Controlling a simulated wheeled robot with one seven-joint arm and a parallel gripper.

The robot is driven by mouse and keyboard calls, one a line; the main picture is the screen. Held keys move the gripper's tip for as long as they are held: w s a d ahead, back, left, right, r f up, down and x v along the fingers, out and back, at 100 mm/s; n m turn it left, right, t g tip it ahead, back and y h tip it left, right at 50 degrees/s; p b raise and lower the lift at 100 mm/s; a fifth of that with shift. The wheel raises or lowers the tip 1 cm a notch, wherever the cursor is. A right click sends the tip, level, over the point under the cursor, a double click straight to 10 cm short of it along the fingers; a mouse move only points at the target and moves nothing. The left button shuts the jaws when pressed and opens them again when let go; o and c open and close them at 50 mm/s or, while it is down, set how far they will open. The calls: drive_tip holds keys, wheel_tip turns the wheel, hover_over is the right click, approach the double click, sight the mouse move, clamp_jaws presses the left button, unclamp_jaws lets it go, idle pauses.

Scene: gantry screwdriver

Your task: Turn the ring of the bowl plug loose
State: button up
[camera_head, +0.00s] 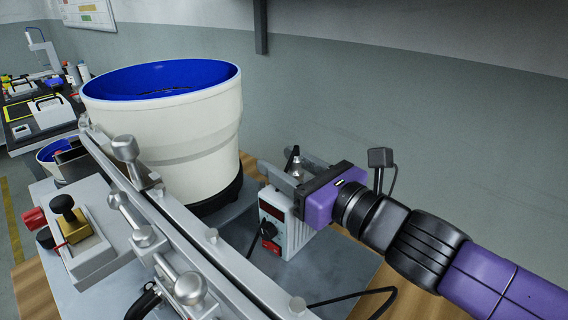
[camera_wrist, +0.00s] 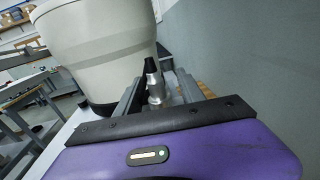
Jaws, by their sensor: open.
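The bowl plug (camera_head: 295,165) is a small silver connector with a metal ring and a black boot, standing upright at the top of the white controller box (camera_head: 285,225). In the wrist view the plug (camera_wrist: 154,84) shows between my two grey fingers. My gripper (camera_head: 281,160) is purple with a dark front plate and reaches in from the right. Its fingers are open, one on each side of the plug, with a gap visible in the wrist view. The plug's lower end and the socket are partly hidden by the gripper.
A large white feeder bowl (camera_head: 190,135) with a blue inside stands close to the left of the gripper. A metal rail (camera_head: 205,245) runs in front of the box. A grey wall (camera_head: 450,140) is behind. Black cables lie near the box.

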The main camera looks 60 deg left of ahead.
drive_tip(key=shift+c, duration=0.3)
clamp_jaws()
drive_tip(key=shift+r+n+g+b, duration=0.25)
drive_tip(key=shift+n+g+b, duration=0.25)
drive_tip(key=shift+g+b, duration=0.25)
drive_tip(key=shift+s+d+n+g+h+b, duration=0.1)
drive_tip(key=shift+s+n+g+h+b, duration=0.15)
drive_tip(key=shift+n+g+h+b, duration=0.8)
drive_tip(key=shift+g+y, duration=0.25)
drive_tip(key=shift+g, duration=0.35)
drive_tip(key=shift+o, duration=0.3)
unclamp_jaws()
drive_tip(key=shift+f, duration=0.15)
